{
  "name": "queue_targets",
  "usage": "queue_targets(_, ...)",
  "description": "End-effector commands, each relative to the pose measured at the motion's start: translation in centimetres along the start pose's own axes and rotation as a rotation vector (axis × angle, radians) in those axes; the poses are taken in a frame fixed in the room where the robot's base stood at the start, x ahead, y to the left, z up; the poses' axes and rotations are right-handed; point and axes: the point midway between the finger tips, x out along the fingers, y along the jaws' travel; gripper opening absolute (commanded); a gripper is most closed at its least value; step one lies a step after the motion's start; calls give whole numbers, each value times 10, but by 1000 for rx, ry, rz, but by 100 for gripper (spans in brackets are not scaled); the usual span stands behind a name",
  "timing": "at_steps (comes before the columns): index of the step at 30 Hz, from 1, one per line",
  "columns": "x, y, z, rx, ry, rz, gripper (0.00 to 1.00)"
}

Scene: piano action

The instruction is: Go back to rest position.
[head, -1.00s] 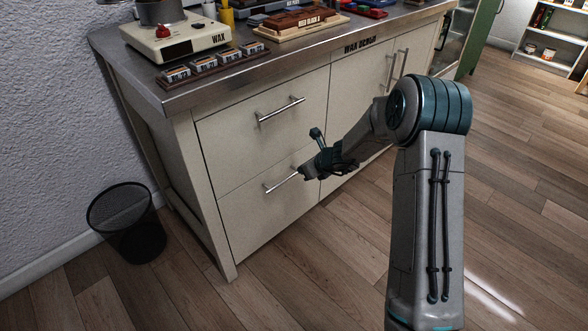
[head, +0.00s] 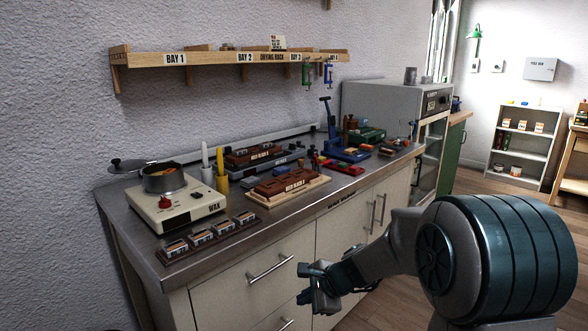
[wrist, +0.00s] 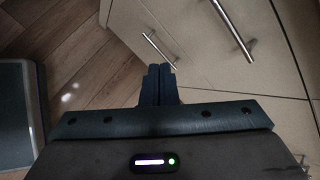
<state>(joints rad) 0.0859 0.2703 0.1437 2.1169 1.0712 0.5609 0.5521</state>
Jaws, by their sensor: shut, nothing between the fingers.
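My gripper (head: 306,284) is at the end of my arm, held in front of the cabinet drawers and below the edge of the bench top. In the wrist view its two fingers (wrist: 159,72) are together with nothing between them. The wrist view shows the cabinet front (wrist: 192,50) with bar handles beyond the fingers, and the wooden floor to the left. I cannot tell how near the fingertips are to the cabinet.
The metal-topped bench (head: 300,218) holds a wax heater (head: 185,207) with a pot, a rack of small blocks (head: 208,238), a wooden block marked "Bed Block" (head: 290,184) and several tools. A shelf (head: 215,58) hangs above.

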Motion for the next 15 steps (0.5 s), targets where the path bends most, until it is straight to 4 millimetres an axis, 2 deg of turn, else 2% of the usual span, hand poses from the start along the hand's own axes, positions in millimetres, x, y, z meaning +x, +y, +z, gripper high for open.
queue_targets(1,-38,-3,20,-108,13,18,0)
queue_targets(9,-165,33,64,-658,92,179,0)
queue_targets(15,-255,66,79,-1020,165,334,0)
